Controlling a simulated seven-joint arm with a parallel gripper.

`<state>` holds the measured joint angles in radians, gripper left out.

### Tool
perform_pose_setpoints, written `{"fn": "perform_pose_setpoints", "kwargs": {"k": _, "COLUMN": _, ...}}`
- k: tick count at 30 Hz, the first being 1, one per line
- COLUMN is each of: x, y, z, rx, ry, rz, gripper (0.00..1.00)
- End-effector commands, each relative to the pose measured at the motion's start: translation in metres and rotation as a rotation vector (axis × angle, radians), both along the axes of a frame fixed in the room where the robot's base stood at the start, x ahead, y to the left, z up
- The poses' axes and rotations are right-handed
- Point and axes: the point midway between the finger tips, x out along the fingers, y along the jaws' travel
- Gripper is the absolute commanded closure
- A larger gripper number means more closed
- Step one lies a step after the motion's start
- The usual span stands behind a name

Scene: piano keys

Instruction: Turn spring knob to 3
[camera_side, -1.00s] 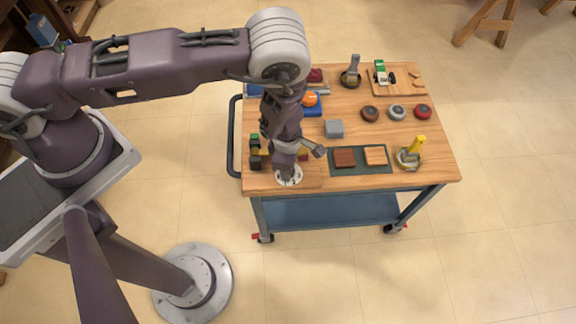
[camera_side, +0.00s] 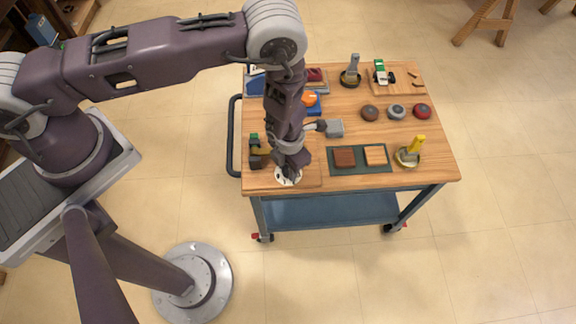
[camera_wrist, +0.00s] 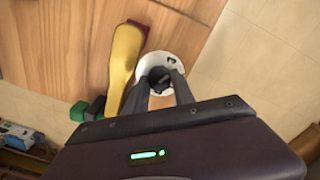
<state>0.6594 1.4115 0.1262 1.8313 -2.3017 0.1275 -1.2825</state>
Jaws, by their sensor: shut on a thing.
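The spring knob has a round white dial (camera_side: 287,179) at the cart's front edge, left of its middle. In the wrist view the white dial (camera_wrist: 149,61) shows around my fingers, with a dark mark on it that I cannot read surely. My gripper (camera_side: 291,167) points down over the dial. In the wrist view my gripper (camera_wrist: 162,80) is shut on the knob's dark grip at the dial's centre. The fingers hide most of the grip, so its pointing direction is unclear.
A yellow object (camera_wrist: 124,55) and a green block (camera_wrist: 80,110) lie close beside the dial. A dark green mat (camera_side: 359,168) with two wooden squares lies to the right.

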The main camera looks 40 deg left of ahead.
Motion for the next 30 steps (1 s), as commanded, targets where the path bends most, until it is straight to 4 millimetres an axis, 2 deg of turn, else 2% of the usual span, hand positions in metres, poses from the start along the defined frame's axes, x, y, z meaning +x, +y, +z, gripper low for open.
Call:
{"fn": "perform_pose_setpoints", "kwargs": {"k": 12, "x": 0.0008, "y": -0.0006, "z": 0.0006, "rx": 0.000, "ry": -0.001, "rz": 0.214, "gripper": 1.00}}
{"fn": "perform_pose_setpoints", "kwargs": {"k": 30, "x": 0.0008, "y": -0.0004, "z": 0.0005, "rx": 0.000, "ry": -0.002, "rz": 0.260, "gripper": 1.00}}
